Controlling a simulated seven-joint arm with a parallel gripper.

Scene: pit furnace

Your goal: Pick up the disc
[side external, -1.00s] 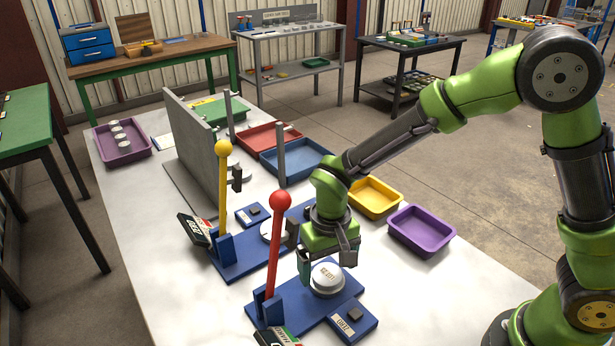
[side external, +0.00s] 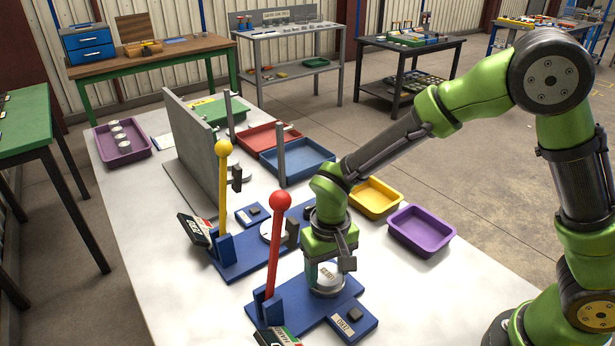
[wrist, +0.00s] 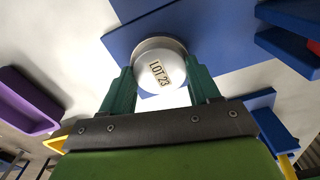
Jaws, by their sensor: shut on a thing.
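The disc (wrist: 158,72) is white and round, with "LOT 23" printed on its top. In the wrist view it sits between the two green fingers of my gripper (wrist: 163,88), which touch it on both sides. In the side external view the disc (side external: 328,274) is at a round seat on the front blue base (side external: 318,308), under my gripper (side external: 326,272). My gripper is shut on the disc. The arm partly hides the disc there, and I cannot tell whether it is clear of its seat.
A red-knobbed lever (side external: 280,202) stands close left of my gripper, and a yellow-knobbed lever (side external: 224,148) behind it. A grey upright panel (side external: 190,135) stands farther back. A purple tray (side external: 421,230) and a yellow tray (side external: 375,198) lie to the right.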

